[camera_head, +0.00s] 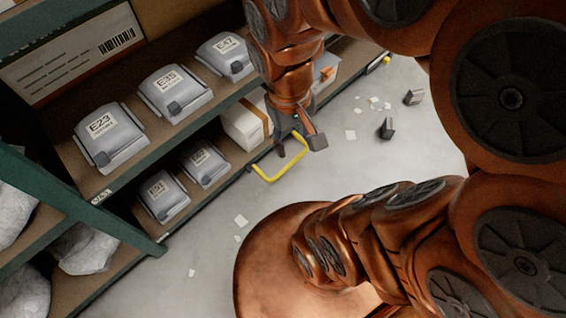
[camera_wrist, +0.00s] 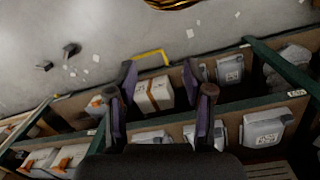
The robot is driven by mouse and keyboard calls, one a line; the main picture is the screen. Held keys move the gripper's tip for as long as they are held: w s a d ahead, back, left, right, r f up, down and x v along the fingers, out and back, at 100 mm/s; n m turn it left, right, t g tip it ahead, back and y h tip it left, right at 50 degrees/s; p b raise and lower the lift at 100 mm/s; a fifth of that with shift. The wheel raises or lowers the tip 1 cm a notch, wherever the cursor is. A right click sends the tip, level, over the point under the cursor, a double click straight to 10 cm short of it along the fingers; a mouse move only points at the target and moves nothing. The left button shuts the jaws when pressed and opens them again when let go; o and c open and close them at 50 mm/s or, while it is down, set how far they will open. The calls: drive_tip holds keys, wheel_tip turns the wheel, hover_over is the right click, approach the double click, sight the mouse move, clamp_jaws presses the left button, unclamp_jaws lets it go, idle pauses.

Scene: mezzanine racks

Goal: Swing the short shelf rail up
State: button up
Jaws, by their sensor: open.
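The short shelf rail is a yellow U-shaped bar (camera_head: 268,178) at the front edge of the lower shelf. It sticks out from the shelf over the floor. My gripper (camera_head: 299,143) is open, above the rail's right part in the head view, and hides some of it. Whether they touch I cannot tell.
Grey bins sit on the upper shelf (camera_head: 110,165) and lower shelf. A green diagonal brace (camera_head: 75,205) crosses the rack at left. Paper scraps (camera_head: 240,220) and dark pieces (camera_head: 387,129) lie on the floor. The floor before the rack is otherwise mostly clear.

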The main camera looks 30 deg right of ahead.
drive_tip(key=w+d+f+m+t+h+b, duration=0.1)
drive_tip(key=w+d+f+b, duration=0.2)
drive_tip(key=w+d+f, duration=0.3)
drive_tip(key=w+d+f+m+t+h+b, duration=0.1)
drive_tip(key=w+d+f+b, duration=0.4)
drive_tip(key=w, duration=0.4)
drive_tip(key=w+d+f+m+t+b, duration=0.15)
drive_tip(key=w+d+f+b, duration=0.35)
drive_tip(key=f, duration=0.5)
drive_tip(key=w+d+f+m+t+b, duration=0.15)
drive_tip(key=w+d+f+b, duration=0.4)
drive_tip(key=f, duration=0.55)
drive_tip(key=w+d+f+m+t+b, duration=0.1)
drive_tip(key=w+d+f+t+b, duration=0.15)
drive_tip(key=w+d+f, duration=0.5)
drive_tip(key=m+t+y+b, duration=0.75)
drive_tip(key=t+b, duration=0.35)
drive_tip(key=b, duration=0.9)
approach(291, 163)
drive_tip(key=w+f, duration=0.1)
drive_tip(key=w, duration=0.2)
drive_tip(key=shift+m+h, duration=0.45)
drive_tip(key=shift+a+b+x, duration=0.15)
drive_tip(key=shift+b+x, duration=0.65)
drive_tip(key=shift+x, duration=1.05)
drive_tip(key=shift+a+b+x, duration=0.2)
drive_tip(key=shift+b+x, duration=0.6)
drive_tip(key=shift+x, duration=1.05)
drive_tip(key=shift+s, duration=0.1)
drive_tip(key=shift+c, duration=0.3)
